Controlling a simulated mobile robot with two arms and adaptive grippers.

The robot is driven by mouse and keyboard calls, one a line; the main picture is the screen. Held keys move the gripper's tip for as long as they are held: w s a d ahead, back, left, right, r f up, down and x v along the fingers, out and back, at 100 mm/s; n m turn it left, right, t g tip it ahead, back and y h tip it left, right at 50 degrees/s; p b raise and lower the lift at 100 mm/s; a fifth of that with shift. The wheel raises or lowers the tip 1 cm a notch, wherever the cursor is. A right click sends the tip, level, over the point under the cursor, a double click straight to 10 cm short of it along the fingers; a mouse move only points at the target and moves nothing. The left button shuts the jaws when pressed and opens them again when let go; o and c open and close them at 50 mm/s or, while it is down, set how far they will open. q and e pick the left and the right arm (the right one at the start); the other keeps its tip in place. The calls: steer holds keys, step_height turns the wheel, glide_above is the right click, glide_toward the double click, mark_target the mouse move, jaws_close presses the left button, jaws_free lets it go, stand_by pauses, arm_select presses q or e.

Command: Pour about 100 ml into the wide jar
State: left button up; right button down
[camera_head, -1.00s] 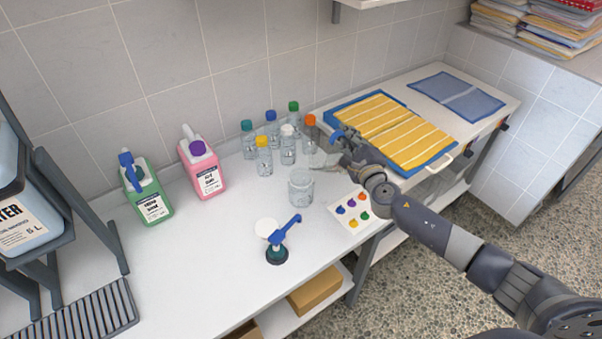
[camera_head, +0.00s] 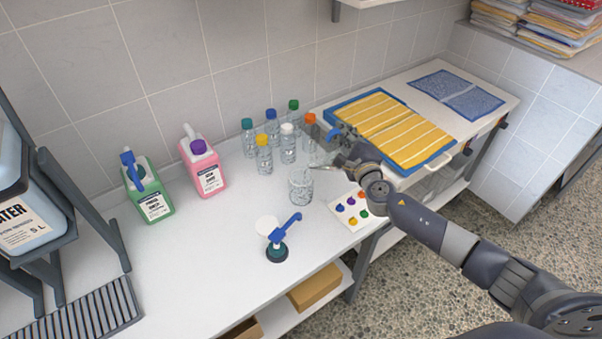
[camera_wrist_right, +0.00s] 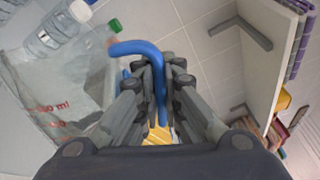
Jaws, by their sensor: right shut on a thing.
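The wide jar (camera_head: 300,186) is clear glass and stands open on the white bench, in front of several capped bottles. My right gripper (camera_head: 341,152) is shut on the blue handle (camera_head: 333,132) of a clear measuring jug. The handle also shows between the fingers in the right wrist view (camera_wrist_right: 157,75). The jug's clear body (camera_wrist_right: 62,92), with red ml marks, is seen at the left of that view. In the head view the jug is hard to make out, above and behind the jar. I cannot tell its liquid level or whether anything flows. My left gripper is not in view.
Clear bottles with coloured caps (camera_head: 264,155) stand close behind the jar. Pink (camera_head: 209,176) and green (camera_head: 152,200) jugs stand left. A yellow towel (camera_head: 400,130) lies right.

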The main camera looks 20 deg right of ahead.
steer(key=shift+a+r+n+p, duration=0.5)
steer(key=shift+r+p, duration=0.05)
steer(key=shift+p, duration=0.15)
stand_by(0.9)
steer(key=shift+a+r+n+p, duration=0.3)
steer(key=shift+a+n+p, duration=0.1)
steer(key=shift+a+p, duration=0.4)
steer(key=shift+d+f+b, duration=0.25)
steer(key=shift+b, duration=0.05)
steer(key=d+f+m+b, duration=0.5)
steer(key=d+m+b, duration=0.1)
steer(key=b, duration=0.2)
steer(key=shift+f+b, duration=0.2)
steer(key=shift+b, duration=0.2)
steer(key=shift+d+m, duration=0.1)
steer(key=shift+m, duration=0.3)
steer(key=shift+r, duration=0.15)
steer(key=shift+d+f+m+b, duration=0.2)
steer(key=shift+f+m+b, duration=0.2)
steer(key=shift+f+b, duration=0.25)
steer(key=shift+d+f+m+b, duration=0.3)
steer(key=shift+d+b, duration=0.1)
steer(key=shift+b, duration=0.15)
